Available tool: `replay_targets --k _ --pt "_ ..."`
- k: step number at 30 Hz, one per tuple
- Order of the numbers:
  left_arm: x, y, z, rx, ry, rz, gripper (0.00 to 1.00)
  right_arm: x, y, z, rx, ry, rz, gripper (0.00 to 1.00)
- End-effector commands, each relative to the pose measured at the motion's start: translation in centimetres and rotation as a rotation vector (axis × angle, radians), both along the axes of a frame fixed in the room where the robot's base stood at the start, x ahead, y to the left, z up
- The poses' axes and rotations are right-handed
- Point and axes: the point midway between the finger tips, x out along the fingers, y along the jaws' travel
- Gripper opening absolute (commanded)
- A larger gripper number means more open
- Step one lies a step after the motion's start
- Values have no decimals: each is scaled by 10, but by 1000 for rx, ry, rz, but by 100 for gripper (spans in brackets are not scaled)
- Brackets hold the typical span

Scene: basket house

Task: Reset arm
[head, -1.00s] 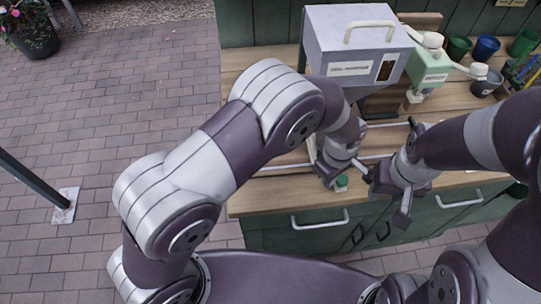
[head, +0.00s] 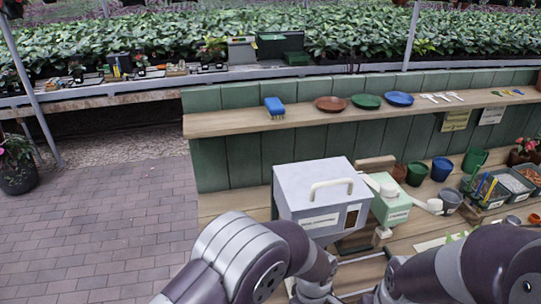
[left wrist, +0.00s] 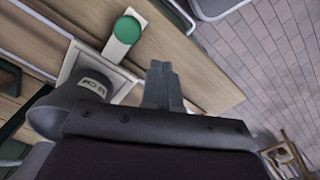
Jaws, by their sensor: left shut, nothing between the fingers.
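My left arm (head: 265,262) comes in from the lower left of the head view, with its wrist at the bottom edge and its gripper cut off below. In the left wrist view my left gripper (left wrist: 165,82) has its fingers together and empty, above the wooden worktop. A round green button (left wrist: 128,30) on a pale block lies beyond the fingertips, apart from them. My right arm (head: 460,268) enters from the lower right of the head view; its gripper is outside the frame.
A grey box machine (head: 318,190) with a handle and a mint-green device (head: 392,208) stand on the worktop (head: 235,203). Pots and trays are at the right. A shelf (head: 235,122) holds a blue brush and plates. A dark cone (left wrist: 75,105) is close beside my left gripper.

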Motion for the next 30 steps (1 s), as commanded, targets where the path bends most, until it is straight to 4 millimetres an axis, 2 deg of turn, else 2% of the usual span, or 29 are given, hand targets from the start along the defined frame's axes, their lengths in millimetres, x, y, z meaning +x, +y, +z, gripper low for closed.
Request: replay_targets --k 2,4,5,7,8,9,11,12,15,18,22,30 --pt "1 -1 0 -3 -4 -82 0 0 0 0 0 0 0 43" --pt "-6 5 -5 4 7 -254 0 0 0 0 0 0 0 43" --pt "-13 11 -7 11 21 -353 0 0 0 0 0 0 0 43" --pt "-28 33 3 15 40 -608 0 0 0 0 0 0 0 43" --pt "-32 49 12 11 43 -707 0 0 0 0 0 0 0 43" --pt "-36 75 27 5 39 -826 0 0 0 0 0 0 0 43" --pt "-44 115 49 -1 24 -954 0 0 0 0 0 0 0 43" --pt "-52 141 63 -2 9 -1009 0 0 0 0 0 0 0 43" --pt "-75 198 91 8 -36 -1013 0 0 0 0 0 0 0 43" --pt "-85 234 110 31 -90 -878 0 0 0 0 0 0 0 43" --pt "-79 248 117 45 -118 -812 0 0 0 0 0 0 0 43" --pt "-79 248 117 45 -114 -811 0 0 0 0 0 0 0 43"
